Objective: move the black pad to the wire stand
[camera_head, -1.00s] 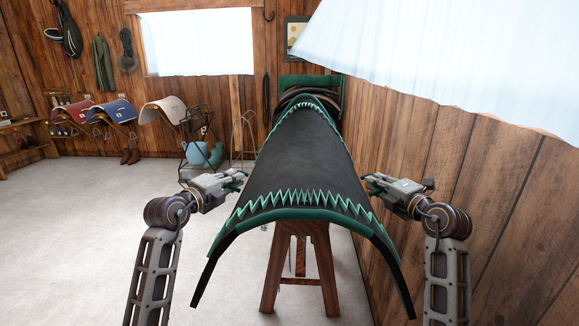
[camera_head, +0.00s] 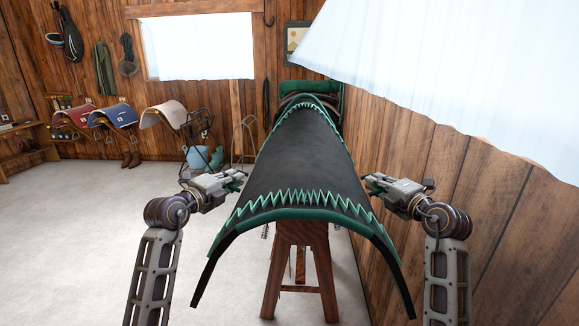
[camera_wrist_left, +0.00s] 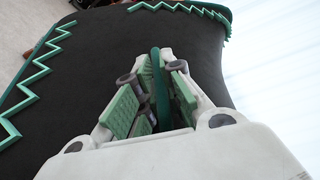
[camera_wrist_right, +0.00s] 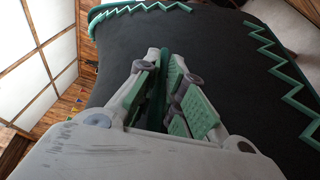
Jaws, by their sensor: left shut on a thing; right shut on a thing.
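The black pad (camera_head: 300,165) with green zigzag trim arches along the middle of the head view. My left gripper (camera_head: 240,178) is shut on its left edge. My right gripper (camera_head: 368,185) is shut on its right edge. Both wrist views show the pad's edge between the fingers, in the left wrist view (camera_wrist_left: 160,95) and the right wrist view (camera_wrist_right: 158,95). A dark wire stand (camera_head: 198,128) and a paler wire frame (camera_head: 245,135) stand behind, left of the pad; I cannot tell which is the task's.
A wooden trestle (camera_head: 300,265) stands under the pad; contact is hidden. Behind the pad is a green-topped stack (camera_head: 318,92). The wood wall (camera_head: 470,210) is close on the right. A blue bucket (camera_head: 198,157) stands by the wire stand. Floor (camera_head: 80,225) at left is clear.

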